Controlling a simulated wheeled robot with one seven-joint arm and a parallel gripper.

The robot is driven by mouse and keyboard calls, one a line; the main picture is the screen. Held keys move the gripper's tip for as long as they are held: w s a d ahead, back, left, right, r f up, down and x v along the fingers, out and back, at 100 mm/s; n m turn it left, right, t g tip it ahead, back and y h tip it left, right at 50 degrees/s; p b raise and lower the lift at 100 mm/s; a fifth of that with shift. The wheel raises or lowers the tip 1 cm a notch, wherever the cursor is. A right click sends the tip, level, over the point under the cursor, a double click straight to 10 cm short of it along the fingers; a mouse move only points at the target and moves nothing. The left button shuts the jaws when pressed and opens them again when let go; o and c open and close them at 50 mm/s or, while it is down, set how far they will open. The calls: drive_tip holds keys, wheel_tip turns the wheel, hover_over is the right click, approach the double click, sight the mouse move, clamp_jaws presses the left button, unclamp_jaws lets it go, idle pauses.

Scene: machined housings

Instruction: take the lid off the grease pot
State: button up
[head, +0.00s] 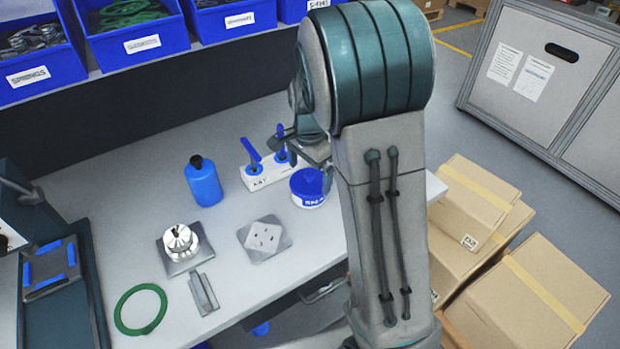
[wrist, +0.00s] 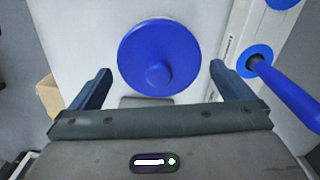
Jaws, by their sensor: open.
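The grease pot (head: 308,190) stands on the bench in the head view, white-bodied with a blue top and a label. Its blue round lid (wrist: 160,58) with a raised knob fills the upper middle of the wrist view and sits on the pot. My gripper (wrist: 160,80) is open, its two dark fingers on either side of the lid with gaps to it. The fingers appear above or level with the lid; I cannot tell the exact height. In the head view my arm partly hides the gripper and the pot's right side.
A white holder (head: 265,173) with blue-handled tools stands just beside the pot; one handle (wrist: 290,92) lies close to the right finger. A blue bottle (head: 204,182), a metal housing (head: 181,243), a square plate (head: 264,239) and a green ring (head: 140,309) are on the bench (head: 228,222).

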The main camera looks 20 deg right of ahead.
drive_tip(key=shift+f, duration=0.4)
drive_tip(key=shift+c, duration=0.3)
drive_tip(key=c, duration=0.6)
drive_tip(key=shift+r, duration=0.1)
drive_tip(key=shift+c, duration=0.2)
